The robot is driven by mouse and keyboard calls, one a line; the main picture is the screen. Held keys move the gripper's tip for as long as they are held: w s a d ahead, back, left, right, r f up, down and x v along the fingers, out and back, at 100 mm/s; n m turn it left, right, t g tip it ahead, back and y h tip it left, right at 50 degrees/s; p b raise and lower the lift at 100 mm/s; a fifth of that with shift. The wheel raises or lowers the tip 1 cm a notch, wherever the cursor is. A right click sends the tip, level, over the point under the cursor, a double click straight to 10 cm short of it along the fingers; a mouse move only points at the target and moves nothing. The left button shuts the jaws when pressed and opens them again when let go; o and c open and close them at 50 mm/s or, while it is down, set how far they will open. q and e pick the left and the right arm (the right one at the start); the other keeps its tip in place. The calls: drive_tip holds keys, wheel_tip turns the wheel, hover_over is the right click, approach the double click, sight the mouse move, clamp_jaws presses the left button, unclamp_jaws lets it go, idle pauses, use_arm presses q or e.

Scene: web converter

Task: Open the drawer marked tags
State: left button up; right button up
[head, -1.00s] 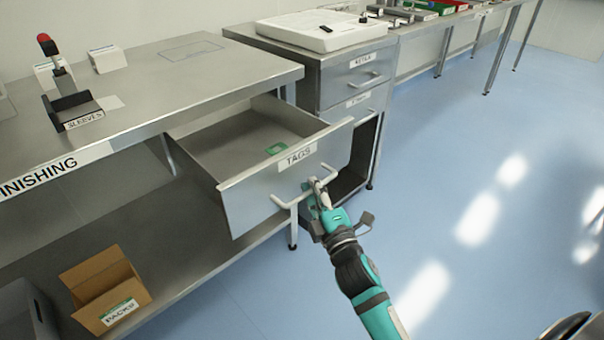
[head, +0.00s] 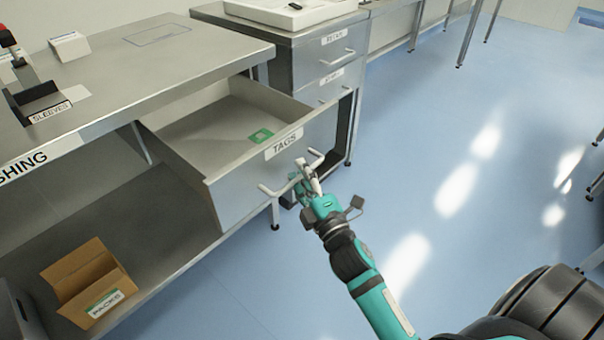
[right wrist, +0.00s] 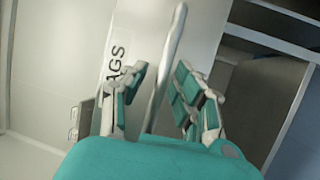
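The drawer marked TAGS (head: 238,191) is pulled well out from under the steel bench, and its inside shows. A green item (head: 261,135) lies on its floor. The drawer's bar handle (head: 275,190) is on its front, and in the right wrist view the handle (right wrist: 166,70) runs between my fingers. My right gripper (head: 308,178) is at the right end of the handle. In the right wrist view its fingers (right wrist: 163,95) stand apart, with a gap on both sides of the bar. My left gripper is not in view.
A cabinet with smaller labelled drawers (head: 330,65) stands right behind the open drawer. A cardboard box marked PACKS (head: 88,285) sits on the lower shelf. A SLEEVES holder (head: 38,105) stands on the bench top (head: 160,75). The blue floor at right is clear.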

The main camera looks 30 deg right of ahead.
drive_tip(key=s+f, duration=0.2)
drive_tip(key=s, duration=1)
drive_tip(key=shift+a, duration=0.3)
drive_tip(key=shift+w+f, duration=0.1)
drive_tip(key=shift+f, duration=0.05)
